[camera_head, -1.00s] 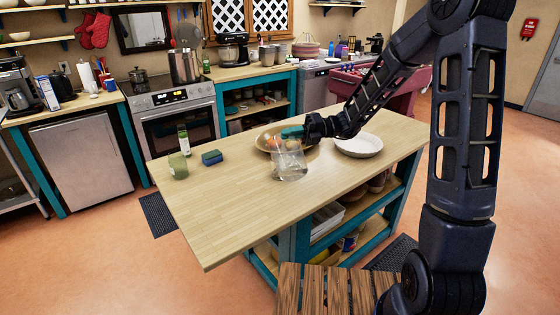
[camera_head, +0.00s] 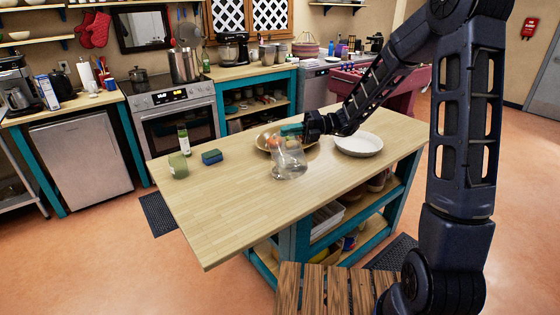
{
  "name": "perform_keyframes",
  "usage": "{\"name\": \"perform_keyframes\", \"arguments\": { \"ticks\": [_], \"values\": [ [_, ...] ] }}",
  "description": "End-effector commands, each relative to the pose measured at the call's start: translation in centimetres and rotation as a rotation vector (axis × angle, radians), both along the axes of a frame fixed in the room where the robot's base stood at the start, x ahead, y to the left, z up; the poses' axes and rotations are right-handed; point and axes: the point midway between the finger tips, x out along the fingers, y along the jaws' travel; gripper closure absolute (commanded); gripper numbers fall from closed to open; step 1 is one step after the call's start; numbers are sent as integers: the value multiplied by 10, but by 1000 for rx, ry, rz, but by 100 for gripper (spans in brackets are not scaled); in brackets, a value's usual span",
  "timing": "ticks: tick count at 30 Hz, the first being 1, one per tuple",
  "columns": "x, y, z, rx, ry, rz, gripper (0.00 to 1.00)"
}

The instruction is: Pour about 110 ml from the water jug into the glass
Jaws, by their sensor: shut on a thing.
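The clear water jug (camera_head: 289,160) is at the middle of the wooden island, with a little clear water seeming to show low in it. My gripper (camera_head: 293,131) is shut on the jug near its top, reaching in from the right. The jug looks slightly tilted to the left. I cannot tell whether its base touches the tabletop. A greenish, see-through tumbler (camera_head: 178,166), possibly the glass, stands apart at the island's left end. I cannot make out its contents. No other glass is clearly visible, though the area around the jug's base is hard to read.
A tan bowl with fruit (camera_head: 262,145) sits just behind the jug. A white dish (camera_head: 358,146) lies to the right. The island's front left (camera_head: 220,220) is clear.

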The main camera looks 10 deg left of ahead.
Motion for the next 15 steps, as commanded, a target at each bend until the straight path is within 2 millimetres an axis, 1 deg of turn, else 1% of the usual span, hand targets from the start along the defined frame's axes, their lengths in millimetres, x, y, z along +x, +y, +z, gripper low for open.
{"name": "perform_keyframes", "arguments": {
  "ticks": [15],
  "values": [
    [5, 2, 2, -6, 18, 1, 100]
  ]
}}
